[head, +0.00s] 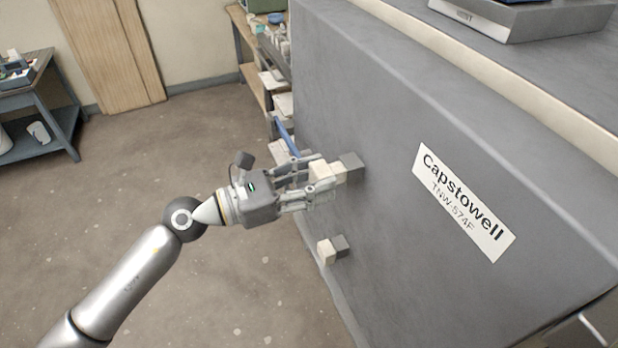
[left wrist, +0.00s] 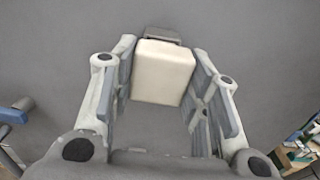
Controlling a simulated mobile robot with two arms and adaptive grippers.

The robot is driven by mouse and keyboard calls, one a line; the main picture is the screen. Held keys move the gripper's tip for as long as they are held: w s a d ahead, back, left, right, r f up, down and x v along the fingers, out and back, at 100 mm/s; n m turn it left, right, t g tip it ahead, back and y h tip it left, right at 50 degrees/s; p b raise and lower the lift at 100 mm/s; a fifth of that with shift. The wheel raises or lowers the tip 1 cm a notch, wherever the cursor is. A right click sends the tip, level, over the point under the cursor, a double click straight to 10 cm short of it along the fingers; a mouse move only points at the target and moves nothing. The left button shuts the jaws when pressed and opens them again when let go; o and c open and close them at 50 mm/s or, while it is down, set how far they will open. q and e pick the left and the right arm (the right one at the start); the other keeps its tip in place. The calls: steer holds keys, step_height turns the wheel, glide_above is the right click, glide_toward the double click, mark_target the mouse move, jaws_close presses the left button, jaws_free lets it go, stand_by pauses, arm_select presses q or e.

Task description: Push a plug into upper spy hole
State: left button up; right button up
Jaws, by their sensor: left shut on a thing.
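A cream block-shaped plug (head: 326,172) is between the fingers of my left gripper (head: 318,180), which is shut on it. In the left wrist view the plug (left wrist: 163,72) sits between both finger pads, and a dark grey square block (left wrist: 162,35) shows right behind its far end. In the head view the plug's far end meets or lies very near this upper grey spy hole block (head: 351,166) on the kiln's side; I cannot tell how deep it is in. A second cream plug (head: 326,251) sits at the lower grey block (head: 341,245). My right gripper is not in view.
The large grey kiln (head: 400,110) with a "Capstowell" label (head: 463,202) fills the right side. A wooden shelf bench (head: 246,45) stands behind it. A blue-grey table (head: 40,95) stands at the far left. The floor between is open.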

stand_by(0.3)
arm_select(q)
steer(key=shift+d, duration=0.15)
steer(key=shift+w+d, duration=0.25)
steer(key=shift+d, duration=0.25)
steer(key=shift+d, duration=0.15)
steer(key=shift+w+d, duration=0.15)
steer(key=shift+d, duration=0.15)
stand_by(0.4)
steer(key=o, duration=1.1)
steer(key=shift+o, duration=1.3)
